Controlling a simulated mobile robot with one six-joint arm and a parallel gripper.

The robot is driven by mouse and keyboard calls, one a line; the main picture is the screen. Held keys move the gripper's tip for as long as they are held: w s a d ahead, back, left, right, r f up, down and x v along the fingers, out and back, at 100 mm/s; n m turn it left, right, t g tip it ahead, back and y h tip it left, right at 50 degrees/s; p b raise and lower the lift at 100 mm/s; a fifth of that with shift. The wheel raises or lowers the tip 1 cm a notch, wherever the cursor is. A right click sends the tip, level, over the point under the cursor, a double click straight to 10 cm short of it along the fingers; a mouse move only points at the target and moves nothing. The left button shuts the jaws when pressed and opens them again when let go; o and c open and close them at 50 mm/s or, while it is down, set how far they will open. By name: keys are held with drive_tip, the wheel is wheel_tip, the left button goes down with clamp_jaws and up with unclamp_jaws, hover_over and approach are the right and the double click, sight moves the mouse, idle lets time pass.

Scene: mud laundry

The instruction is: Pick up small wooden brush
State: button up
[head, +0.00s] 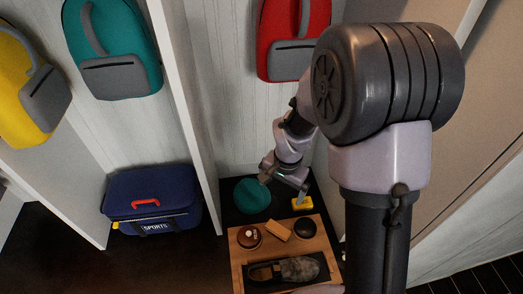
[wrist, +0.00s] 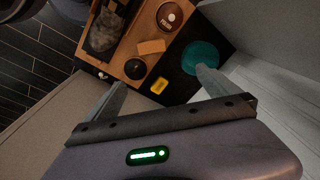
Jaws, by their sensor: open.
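A small tan block that looks like the wooden brush (head: 278,230) lies on a wooden tray (head: 236,271), between a round brown tin and a round dark item. It also shows in the wrist view (wrist: 151,47), above the middle of the picture; any bristles are not visible. My gripper (head: 283,191) is open and empty above the dark floor of the cubby, behind the tray in the head view. In the wrist view its two fingers (wrist: 160,78) are spread wide, with the brush beyond their tips and nothing between them in grasp.
The tray also holds a brown tin (head: 249,237), a dark round item (head: 305,228) and a shoe (head: 284,270). A yellow item (head: 302,203) and a teal item (head: 252,196) lie behind it. A white divider (head: 190,100) stands left, beside a blue sports bag (head: 152,200).

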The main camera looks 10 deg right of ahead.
drive_tip(key=g+b, duration=0.1)
drive_tip(key=b, duration=0.3)
hover_over(278, 229)
drive_tip(key=shift+m, duration=0.4)
wheel_tip(278, 229, down, 21)
drive_tip(key=shift+f, duration=0.1)
wheel_tip(278, 229, down, 6)
drive_tip(key=b, duration=0.3)
drive_tip(key=shift+w, duration=0.15)
drive_tip(key=shift+c, duration=0.9)
drive_tip(key=c, duration=1.2)
wheel_tip(278, 229, up, 10)
drive_tip(key=p, duration=0.4)
